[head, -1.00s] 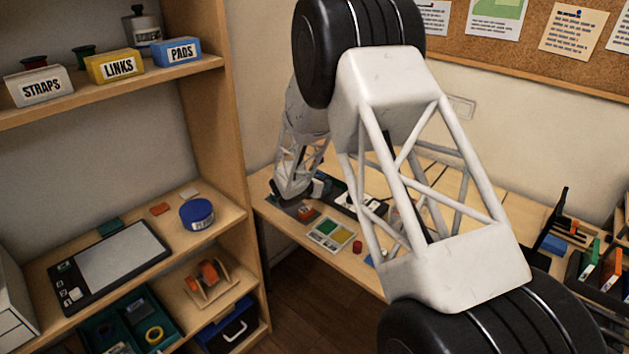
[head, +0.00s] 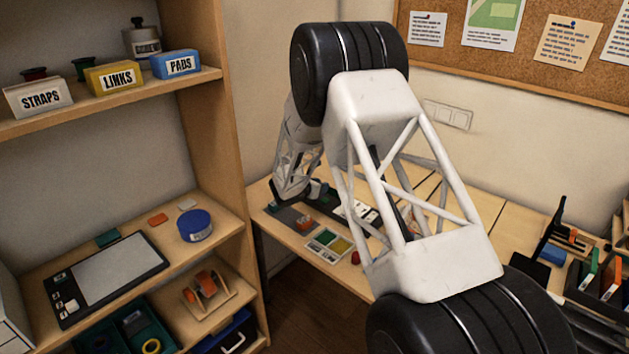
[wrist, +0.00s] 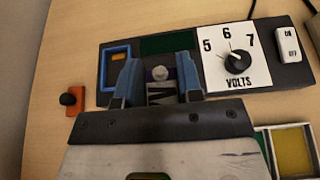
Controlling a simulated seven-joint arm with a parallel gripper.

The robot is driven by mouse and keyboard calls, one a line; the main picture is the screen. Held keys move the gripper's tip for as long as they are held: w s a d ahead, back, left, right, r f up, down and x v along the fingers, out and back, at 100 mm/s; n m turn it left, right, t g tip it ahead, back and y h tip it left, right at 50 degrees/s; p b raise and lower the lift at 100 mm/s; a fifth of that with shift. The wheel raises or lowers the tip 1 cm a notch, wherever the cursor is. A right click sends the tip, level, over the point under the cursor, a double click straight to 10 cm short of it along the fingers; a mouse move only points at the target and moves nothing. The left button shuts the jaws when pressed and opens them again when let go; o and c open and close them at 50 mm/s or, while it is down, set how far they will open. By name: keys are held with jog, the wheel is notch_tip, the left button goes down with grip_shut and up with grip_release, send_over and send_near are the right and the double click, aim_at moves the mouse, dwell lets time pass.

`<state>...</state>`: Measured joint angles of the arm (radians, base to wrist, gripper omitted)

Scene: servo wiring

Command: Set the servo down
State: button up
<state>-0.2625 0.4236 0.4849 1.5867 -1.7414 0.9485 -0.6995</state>
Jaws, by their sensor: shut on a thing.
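My gripper (wrist: 160,84) is shut, with its two blue fingers on either side of a small dark servo (wrist: 161,74). The servo shows a round pale knob on top, and its lower part is hidden by the gripper body. It is over the dark power panel (wrist: 270,77), left of the white VOLTS dial (wrist: 237,60). I cannot tell whether the servo touches the panel. A dark green patch (wrist: 165,44) lies just beyond the fingers. In the head view my gripper is small, at the desk's far left end, and the servo cannot be made out.
A blue-framed slot (wrist: 116,68) is left of the fingers, and an orange piece with a black knob (wrist: 73,99) is farther left. A tray with green and yellow compartments (head: 329,246) is on the desk near the front edge. A white switch (wrist: 289,45) is at the panel's right.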

jog(key=w, duration=0.7)
jog(key=w+a+f, duration=0.1)
jog(key=w, duration=0.2)
jog(key=shift+w, duration=0.3)
jog(key=shift+w+a, duration=0.1)
jog(key=shift+w, duration=0.3)
jog(key=shift+f, duration=1.8)
jog(key=shift+f, duration=0.15)
jog(key=o, duration=0.9)
